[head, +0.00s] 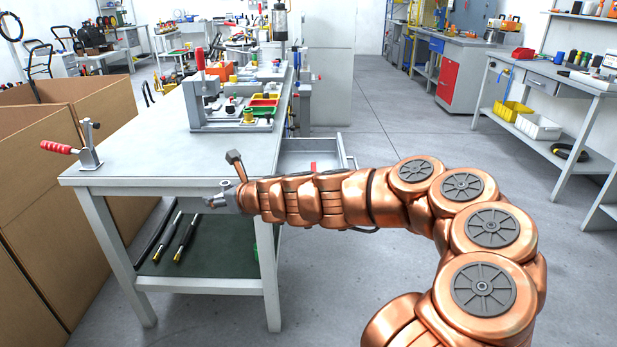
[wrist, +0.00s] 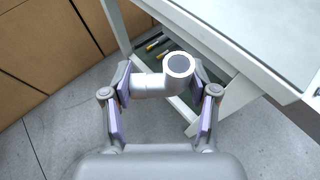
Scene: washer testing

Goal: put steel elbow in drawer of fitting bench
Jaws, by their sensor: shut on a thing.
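The steel elbow (wrist: 150,86) is a grey bent pipe piece with a round dark opening, seen in the wrist view between the pads of my gripper (wrist: 163,100). My gripper is shut on it. In the head view my gripper (head: 220,199) is at the front edge of the fitting bench (head: 150,170), small and partly hidden, so the elbow is hard to make out there. The drawer (head: 312,145) stands open on the bench's right side, behind my arm. A small red thing shows in it; my arm hides its near part.
A red-handled toggle clamp (head: 88,150) stands on the bench's left front corner. A fixture with colored bins (head: 262,102) is at the back. Black rods (head: 186,238) lie on the lower shelf (head: 220,262). Cardboard boxes (head: 60,190) stand left. Floor to the right is clear.

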